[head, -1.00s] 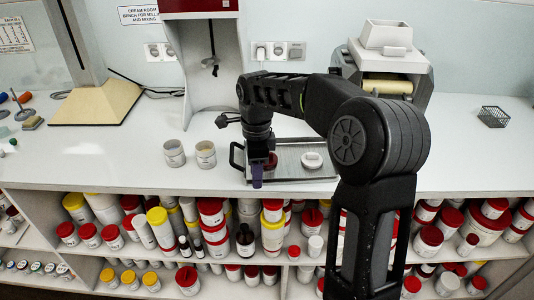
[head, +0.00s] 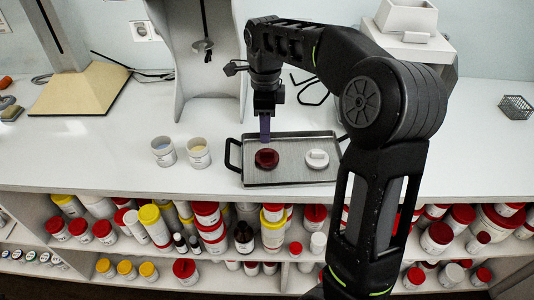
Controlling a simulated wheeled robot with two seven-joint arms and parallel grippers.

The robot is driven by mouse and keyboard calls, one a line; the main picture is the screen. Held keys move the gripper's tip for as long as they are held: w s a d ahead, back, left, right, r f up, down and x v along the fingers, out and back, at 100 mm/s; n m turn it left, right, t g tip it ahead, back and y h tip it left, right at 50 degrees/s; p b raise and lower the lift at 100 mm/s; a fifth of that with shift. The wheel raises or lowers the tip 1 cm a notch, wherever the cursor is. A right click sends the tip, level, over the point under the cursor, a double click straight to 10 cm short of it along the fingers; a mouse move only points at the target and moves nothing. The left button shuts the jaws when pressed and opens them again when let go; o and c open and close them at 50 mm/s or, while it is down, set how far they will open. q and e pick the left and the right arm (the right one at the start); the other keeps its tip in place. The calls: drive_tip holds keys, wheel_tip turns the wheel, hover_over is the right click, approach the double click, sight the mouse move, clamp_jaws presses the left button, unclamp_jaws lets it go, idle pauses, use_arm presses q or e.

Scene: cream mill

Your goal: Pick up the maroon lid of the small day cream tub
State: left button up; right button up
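The maroon lid (head: 266,159) lies on the left half of a metal tray (head: 291,177) on the bench. A white lid (head: 317,159) lies on the tray to its right. My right gripper (head: 265,138) points down just above and behind the maroon lid, and its purple fingers look apart from it. I cannot tell how far apart the fingers are. Two small open tubs stand left of the tray: one tub (head: 163,152) with pale grey contents and one tub (head: 199,153) with cream-yellow contents. My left gripper is not in view.
A tall white stand (head: 167,62) with a hanging stirrer is behind. A mill (head: 405,20) stands at the back right, partly behind my arm. A wire basket (head: 515,107) sits far right. Shelves of jars lie below the bench edge.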

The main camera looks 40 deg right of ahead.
sight(267, 151)
drive_tip(key=shift+d+f, duration=0.1)
drive_tip(key=shift+f, duration=1.25)
drive_tip(key=shift+d+f+p, duration=0.15)
drive_tip(key=shift+f+p, duration=0.6)
drive_tip(key=shift+f, duration=1.9)
drive_tip(key=shift+c, duration=0.2)
clamp_jaws()
